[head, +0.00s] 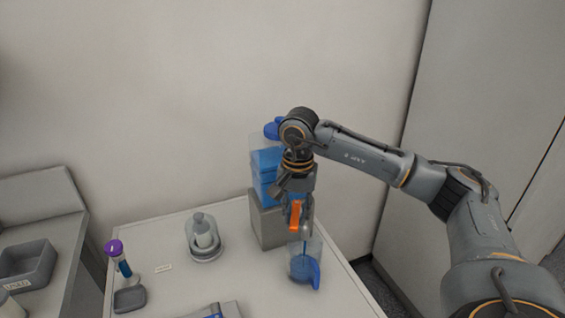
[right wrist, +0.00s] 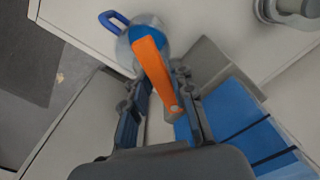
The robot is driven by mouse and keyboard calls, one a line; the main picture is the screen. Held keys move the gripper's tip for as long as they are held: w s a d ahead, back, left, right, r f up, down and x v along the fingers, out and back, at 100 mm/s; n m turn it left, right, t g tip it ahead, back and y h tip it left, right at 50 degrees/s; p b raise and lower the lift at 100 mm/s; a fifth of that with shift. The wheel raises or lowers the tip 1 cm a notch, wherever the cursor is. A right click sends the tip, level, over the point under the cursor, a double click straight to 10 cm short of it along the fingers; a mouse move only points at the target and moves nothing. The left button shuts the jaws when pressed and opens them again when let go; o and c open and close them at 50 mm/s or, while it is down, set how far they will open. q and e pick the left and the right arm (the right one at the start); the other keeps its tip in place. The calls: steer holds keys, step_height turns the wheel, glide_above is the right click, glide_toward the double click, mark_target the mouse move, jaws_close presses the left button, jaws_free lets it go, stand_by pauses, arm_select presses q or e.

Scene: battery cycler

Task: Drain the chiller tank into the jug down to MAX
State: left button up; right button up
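The chiller tank (head: 264,172) is a clear box of blue liquid on a grey block, partly hidden by my right arm. Two dark lines cross it in the right wrist view (right wrist: 232,122); their labels are unreadable. The orange valve handle (head: 294,216) is on the front of the block. The clear jug (head: 303,268) with a blue handle stands below it. A thin blue stream falls into the jug, which holds some blue liquid. My right gripper (right wrist: 158,78) is open around the orange handle (right wrist: 154,72), fingers apart, with a gap on its left side. My left gripper is not visible.
A glass vessel with a white bottle (head: 204,236) stands left of the block. A purple-capped tube (head: 120,258) and a small grey dish (head: 130,299) are further left. A labelled grey tray (head: 28,266) sits on the left bench. A grey-blue object is cut off at the bottom edge.

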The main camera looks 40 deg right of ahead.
steer(key=shift+a+f, duration=0.3)
steer(key=shift+a, duration=0.05)
steer(key=m, duration=0.1)
steer(key=w+a+m, duration=0.1)
steer(key=m, duration=0.1)
steer(key=shift+w, duration=0.1)
steer(key=shift+d, duration=0.15)
stand_by(0.6)
stand_by(2.3)
steer(key=shift+w+m, duration=0.3)
steer(key=shift+m, duration=0.8)
